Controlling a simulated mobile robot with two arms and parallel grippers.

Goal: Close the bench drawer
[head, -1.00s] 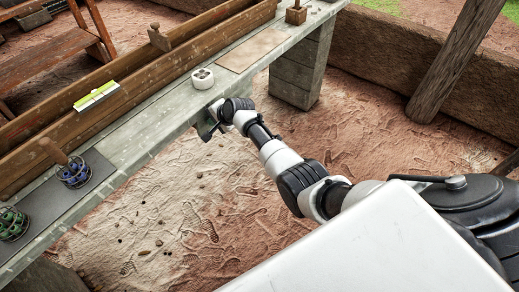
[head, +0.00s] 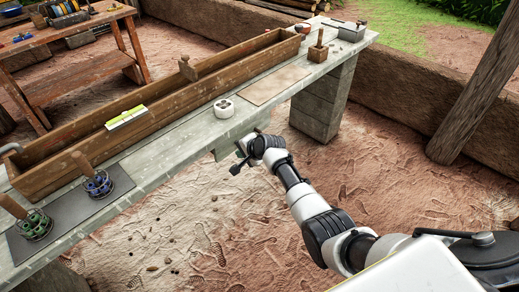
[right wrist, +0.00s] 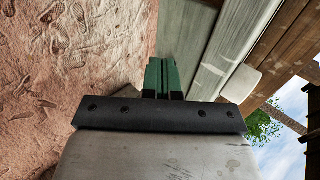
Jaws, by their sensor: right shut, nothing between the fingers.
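The bench drawer (head: 228,148) shows as a small grey front below the front edge of the stone bench. My wrist partly hides it, and I cannot tell whether it is flush. In the right wrist view a flat grey-green surface (right wrist: 186,38), probably the drawer front, lies beyond the fingertips. My right gripper (head: 236,169) is just in front of and slightly below the drawer, shut and empty. Its green fingers are together in the right wrist view (right wrist: 162,76). I cannot tell whether they touch the surface. My left gripper is out of view.
The bench top (head: 185,122) carries a long wooden trough (head: 80,146), a round white object (head: 224,108) and two holders with small green and blue items on a dark mat (head: 75,212). A block pier (head: 325,103) supports the bench. The earth floor in front is largely clear.

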